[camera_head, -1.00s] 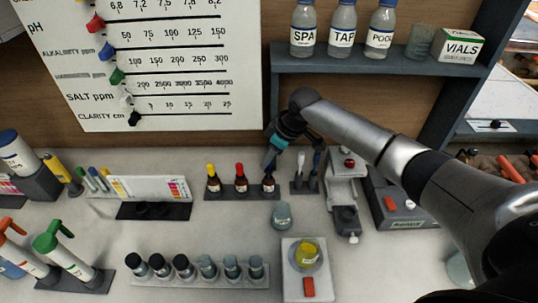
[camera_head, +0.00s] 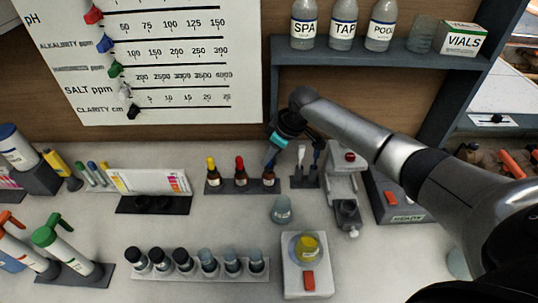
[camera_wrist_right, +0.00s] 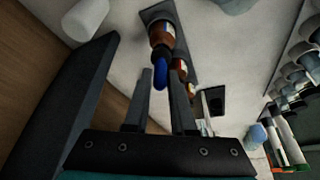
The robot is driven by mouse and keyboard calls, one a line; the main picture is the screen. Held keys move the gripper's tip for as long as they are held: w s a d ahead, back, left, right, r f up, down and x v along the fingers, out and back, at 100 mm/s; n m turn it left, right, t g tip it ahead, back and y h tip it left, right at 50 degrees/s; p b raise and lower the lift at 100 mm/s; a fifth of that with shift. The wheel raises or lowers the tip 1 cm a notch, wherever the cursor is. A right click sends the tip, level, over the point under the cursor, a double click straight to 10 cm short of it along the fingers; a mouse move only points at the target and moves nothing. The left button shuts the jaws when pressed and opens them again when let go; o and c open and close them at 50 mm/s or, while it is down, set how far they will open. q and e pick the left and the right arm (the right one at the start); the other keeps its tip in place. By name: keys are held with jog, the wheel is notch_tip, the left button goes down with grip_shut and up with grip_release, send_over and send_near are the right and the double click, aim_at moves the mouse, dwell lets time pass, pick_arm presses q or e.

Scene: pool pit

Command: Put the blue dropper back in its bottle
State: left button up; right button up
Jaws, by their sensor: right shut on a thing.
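The blue dropper (camera_wrist_right: 160,74) shows its blue bulb between the fingertips of my right gripper (camera_wrist_right: 160,80) in the right wrist view. The gripper is shut on it. Its brown bottle (camera_wrist_right: 161,35) is right beyond the bulb, in line with it. I cannot tell how far the dropper is inside the neck. In the head view my right gripper (camera_head: 272,157) points down over the brown bottle (camera_head: 269,180) at the right end of the small rack, and its fingertips are hard to make out. My left gripper is not in view.
Bottles with a yellow top (camera_head: 211,168) and a red top (camera_head: 240,168) stand left in the same rack. A stand with stirrers (camera_head: 304,180) is close on the right. A glass beaker (camera_head: 282,210) stands in front. A shelf (camera_head: 375,67) with bottles is above.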

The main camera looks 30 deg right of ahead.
jog(key=shift+f, duration=0.55)
jog(key=o, duration=0.7)
jog(key=shift+r, duration=0.1)
notch_tip(320, 180, up, 7)
jog(key=p, duration=0.7)
jog(key=shift+s, duration=0.1)
dwell(0.6)
